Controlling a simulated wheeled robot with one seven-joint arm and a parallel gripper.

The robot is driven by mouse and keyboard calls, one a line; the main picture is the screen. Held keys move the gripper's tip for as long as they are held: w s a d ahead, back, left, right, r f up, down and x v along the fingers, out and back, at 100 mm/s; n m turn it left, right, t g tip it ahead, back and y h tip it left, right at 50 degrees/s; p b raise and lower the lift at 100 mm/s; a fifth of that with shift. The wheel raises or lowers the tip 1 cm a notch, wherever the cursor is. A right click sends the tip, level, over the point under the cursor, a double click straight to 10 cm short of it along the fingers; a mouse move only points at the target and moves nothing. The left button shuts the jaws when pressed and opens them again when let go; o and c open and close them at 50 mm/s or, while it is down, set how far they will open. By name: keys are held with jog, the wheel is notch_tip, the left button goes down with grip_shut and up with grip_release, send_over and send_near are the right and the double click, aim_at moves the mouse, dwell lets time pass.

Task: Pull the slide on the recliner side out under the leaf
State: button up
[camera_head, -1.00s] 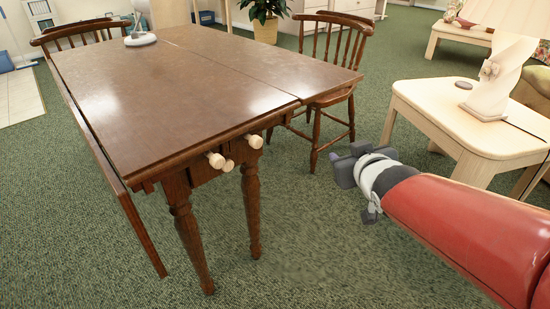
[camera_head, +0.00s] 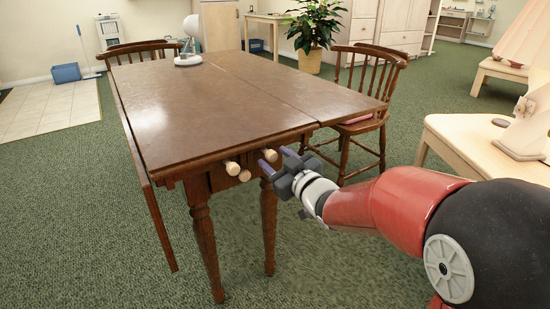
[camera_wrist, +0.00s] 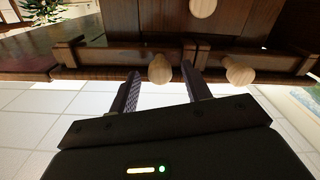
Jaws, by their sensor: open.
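The brown wooden table (camera_head: 190,105) has its right leaf (camera_head: 300,92) level with the top and its left leaf (camera_head: 146,200) hanging down. Three pale round knobs show at its near end. The right slide's knob (camera_head: 270,155) is by my gripper (camera_head: 273,159), on the side of the raised leaf. In the wrist view, which is upside down, this knob (camera_wrist: 160,69) lies between the open fingertips, with no clear contact. The left slide's knob (camera_head: 231,168) also shows in the wrist view (camera_wrist: 240,71). The lower middle knob (camera_head: 244,175) is beneath them. Both slides look pushed in.
A wooden chair (camera_head: 372,80) stands close to the right leaf, and another (camera_head: 142,48) at the far end. A pale side table (camera_head: 450,135) stands right, near my arm. A white lamp (camera_head: 190,40) stands on the tabletop. Green carpet is clear before the table.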

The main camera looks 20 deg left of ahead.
jog(key=shift+w+a, duration=0.35)
jog(key=shift+a, duration=0.05)
jog(key=shift+c, duration=0.5)
grip_shut()
jog(key=w+d, duration=0.3)
jog(key=w, duration=0.1)
jog(key=w+d+p, duration=0.1)
jog(key=w+d, duration=0.6)
jog(key=shift+w+d+p, duration=0.1)
jog(key=shift+w+p, duration=0.2)
jog(key=shift+p, duration=0.05)
jog(key=shift+o, duration=0.3)
grip_release()
jog(key=shift+w+d, duration=0.1)
jog(key=shift+w, duration=0.05)
jog(key=shift+o, duration=0.2)
jog(key=v, duration=0.7)
jog(key=shift+s+d+b, duration=0.2)
jog(key=shift+s+b, duration=0.1)
jog(key=shift+s, duration=0.05)
